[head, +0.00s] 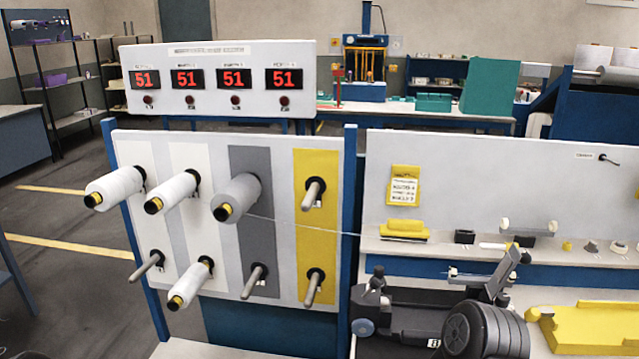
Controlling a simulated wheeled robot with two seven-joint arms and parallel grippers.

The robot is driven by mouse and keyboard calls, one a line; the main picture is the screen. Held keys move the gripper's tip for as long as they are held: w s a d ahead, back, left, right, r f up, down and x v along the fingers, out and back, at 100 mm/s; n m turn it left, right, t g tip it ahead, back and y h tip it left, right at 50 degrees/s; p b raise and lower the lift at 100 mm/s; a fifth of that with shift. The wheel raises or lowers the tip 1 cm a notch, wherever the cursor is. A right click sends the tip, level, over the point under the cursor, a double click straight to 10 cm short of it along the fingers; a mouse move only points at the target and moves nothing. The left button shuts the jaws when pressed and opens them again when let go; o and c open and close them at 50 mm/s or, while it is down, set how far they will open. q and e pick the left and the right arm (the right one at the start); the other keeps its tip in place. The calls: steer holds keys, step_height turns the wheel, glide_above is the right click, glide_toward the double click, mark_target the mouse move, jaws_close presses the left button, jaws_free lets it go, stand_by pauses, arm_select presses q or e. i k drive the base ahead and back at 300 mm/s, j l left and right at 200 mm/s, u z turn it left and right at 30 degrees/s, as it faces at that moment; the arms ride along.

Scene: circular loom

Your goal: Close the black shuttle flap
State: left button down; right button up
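The black shuttle (415,318) sits on the light bench at the lower right. A dark grey flap-like plate (499,281) stands up, tilted, at its back right, apart from the low black body, so the flap looks open. A thin rod with a pale end (454,272) reaches left from beside the plate. A ribbed dark grey roller (485,331) is at the shuttle's front right and hides part of it. I see neither of my grippers for certain in the head view, and nothing touches the flap.
A thread (305,226) runs right from the grey spool (236,198) on the peg panel (205,262). A yellow tray (585,328) lies right of the shuttle. A shelf behind holds a yellow block (404,230) and small parts. Four-display counter board (215,102) stands behind.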

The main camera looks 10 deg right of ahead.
mark_target(513, 257)
steer(key=k+l, duration=0.1)
steer(key=l, duration=0.35)
steer(key=l+u, duration=0.1)
steer(key=l, duration=0.3)
steer(key=k+l, duration=0.2)
steer(key=l, duration=0.25)
steer(key=k+l+u, duration=0.1)
steer(key=l, duration=0.35)
steer(key=k+l, duration=0.1)
steer(key=l, duration=0.3)
steer(key=k+l, duration=0.1)
steer(key=l, duration=0.3)
steer(key=k+l+u, duration=0.1)
steer(key=l, duration=0.35)
steer(key=k+l, duration=0.15)
steer(key=l, duration=0.25)
steer(key=u, duration=0.05)
